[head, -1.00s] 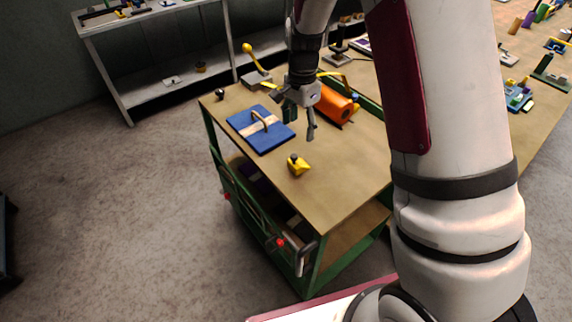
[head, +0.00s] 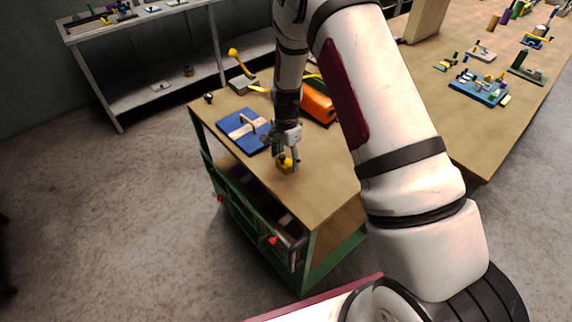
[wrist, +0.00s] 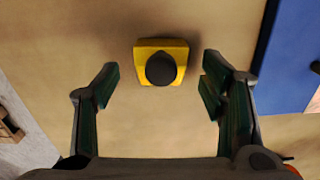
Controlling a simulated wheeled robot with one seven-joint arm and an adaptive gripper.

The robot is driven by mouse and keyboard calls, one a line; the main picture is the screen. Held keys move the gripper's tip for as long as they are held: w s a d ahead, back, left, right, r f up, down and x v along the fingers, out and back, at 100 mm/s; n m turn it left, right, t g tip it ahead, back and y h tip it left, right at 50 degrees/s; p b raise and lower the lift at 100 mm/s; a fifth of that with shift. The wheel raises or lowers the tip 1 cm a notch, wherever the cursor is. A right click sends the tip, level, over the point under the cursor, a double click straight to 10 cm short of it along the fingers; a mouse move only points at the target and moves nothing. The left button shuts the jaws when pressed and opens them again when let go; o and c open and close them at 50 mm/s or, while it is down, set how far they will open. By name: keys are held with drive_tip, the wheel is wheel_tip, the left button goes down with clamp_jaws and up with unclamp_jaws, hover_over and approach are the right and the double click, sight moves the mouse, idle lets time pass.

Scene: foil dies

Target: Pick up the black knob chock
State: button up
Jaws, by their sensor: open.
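The black knob chock is a small yellow block with a round black knob on top. It sits on the brown top of the green cart, and in the head view the chock (head: 287,166) is partly hidden by my gripper (head: 284,155). In the wrist view the chock (wrist: 161,63) lies ahead of the fingertips, roughly midway between them. My gripper (wrist: 160,82) is open and empty, with its two dark green fingers spread wide either side of the chock. No contact with the chock shows.
A blue board with a wooden handle (head: 238,130) lies left of the gripper; it also shows at the right of the wrist view (wrist: 292,60). The cart top (head: 325,180) is bare towards the front right.

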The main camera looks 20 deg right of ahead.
drive_tip(key=shift+f, duration=0.75)
drive_tip(key=c, duration=1.3)
drive_tip(key=shift+w, duration=0.1)
